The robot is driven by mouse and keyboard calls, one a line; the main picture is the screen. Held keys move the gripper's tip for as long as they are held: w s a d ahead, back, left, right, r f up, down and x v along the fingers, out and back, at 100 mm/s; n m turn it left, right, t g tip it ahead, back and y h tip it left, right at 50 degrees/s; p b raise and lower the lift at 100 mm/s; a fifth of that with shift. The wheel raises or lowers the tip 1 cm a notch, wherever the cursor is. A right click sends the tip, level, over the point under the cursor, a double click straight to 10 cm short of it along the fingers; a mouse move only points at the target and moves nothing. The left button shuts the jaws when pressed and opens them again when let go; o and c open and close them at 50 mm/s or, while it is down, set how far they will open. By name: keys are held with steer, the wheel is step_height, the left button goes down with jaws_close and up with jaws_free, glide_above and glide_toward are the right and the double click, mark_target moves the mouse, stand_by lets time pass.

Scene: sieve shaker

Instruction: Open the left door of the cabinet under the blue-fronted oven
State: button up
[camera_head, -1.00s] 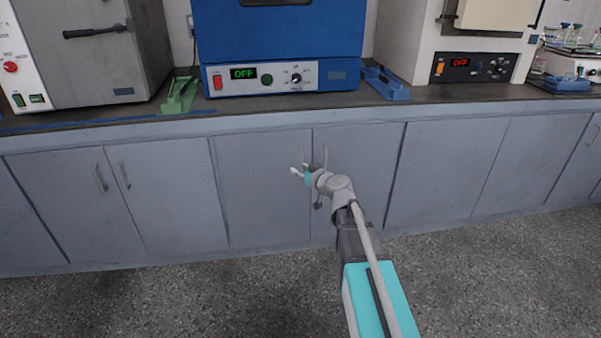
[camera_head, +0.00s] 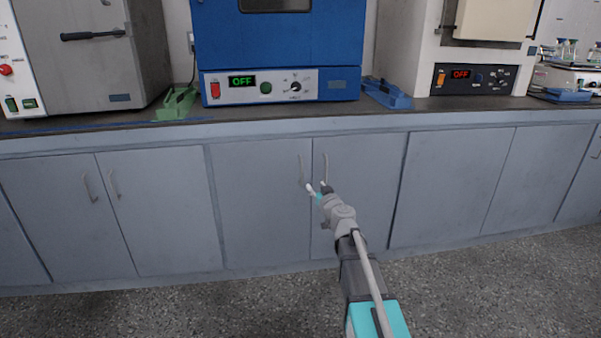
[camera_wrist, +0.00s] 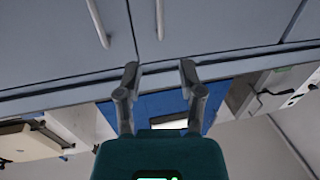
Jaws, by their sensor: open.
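The blue-fronted oven (camera_head: 278,45) stands on the counter. Under it, the cabinet's left door (camera_head: 255,205) and right door (camera_head: 365,185) are both shut. The left door's vertical bar handle (camera_head: 302,170) is close to the middle seam, and the right door's handle (camera_head: 326,168) is just across it. My gripper (camera_head: 318,188) is open and empty, near the lower ends of both handles. The wrist view is upside down. There my gripper's fingers (camera_wrist: 159,72) are spread, and the left door's handle (camera_wrist: 160,18) lies in line with the gap between them, apart from the fingertips.
Neighbouring cabinets have shut doors with handles (camera_head: 90,186) on the left. The counter edge (camera_head: 160,132) runs above the doors. Green (camera_head: 177,104) and blue (camera_head: 388,93) holders flank the oven. A white oven (camera_head: 470,75) stands to the right. Speckled floor (camera_head: 200,312) in front is clear.

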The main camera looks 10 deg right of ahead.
glide_above(301, 185)
steer(key=shift+w+d, duration=0.1)
steer(key=shift+w, duration=0.15)
stand_by(0.7)
jaws_close()
stand_by(0.3)
